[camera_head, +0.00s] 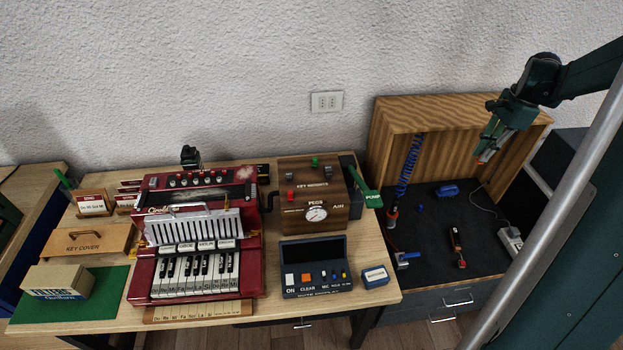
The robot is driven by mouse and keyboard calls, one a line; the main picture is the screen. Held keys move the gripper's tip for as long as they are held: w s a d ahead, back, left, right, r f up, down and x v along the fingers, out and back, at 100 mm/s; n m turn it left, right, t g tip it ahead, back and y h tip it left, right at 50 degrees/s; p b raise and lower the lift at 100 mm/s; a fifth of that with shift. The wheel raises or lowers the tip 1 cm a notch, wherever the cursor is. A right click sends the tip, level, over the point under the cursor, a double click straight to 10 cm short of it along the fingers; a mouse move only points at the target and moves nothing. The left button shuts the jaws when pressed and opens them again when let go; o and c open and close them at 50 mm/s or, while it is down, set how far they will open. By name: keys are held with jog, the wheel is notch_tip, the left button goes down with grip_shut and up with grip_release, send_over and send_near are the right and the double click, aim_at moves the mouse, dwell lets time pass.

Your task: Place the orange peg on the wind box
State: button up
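The wooden box (345,211) marked KEY WEIGHTS, PEGS and AIR, with a round gauge, stands at the back right of the table; it looks like the wind box. My gripper (487,153) hangs high at the right, in front of the open wooden cabinet and far from the box.
A red accordion (144,277) with piano keys stands left of the box. A dark control box (319,252) with a CLEAR button sits in front of it. A green PUMP handle (366,190) juts out right. Tools lie on the dark surface (430,270) at right.

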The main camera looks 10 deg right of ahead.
notch_tip(320, 180, up, 12)
jog(key=w+a+p, duration=0.3)
jog(key=a+p, duration=0.2)
jog(key=a, duration=1.1)
jog(key=w+a+p, duration=0.2)
jog(key=a+p, duration=0.3)
jog(key=a, duration=1.2)
jog(key=s+a+n+p, duration=0.1)
jog(key=s+a+p, duration=0.35)
jog(key=a, duration=0.85)
jog(key=s+a+p, duration=0.3)
jog(key=s+a, duration=0.2)
jog(key=a, duration=0.8)
jog(key=shift+d+f, duration=0.2)
jog(key=shift+f, duration=2.25)
jog(key=shift+f, duration=0.1)
jog(key=shift+f, duration=2.8)
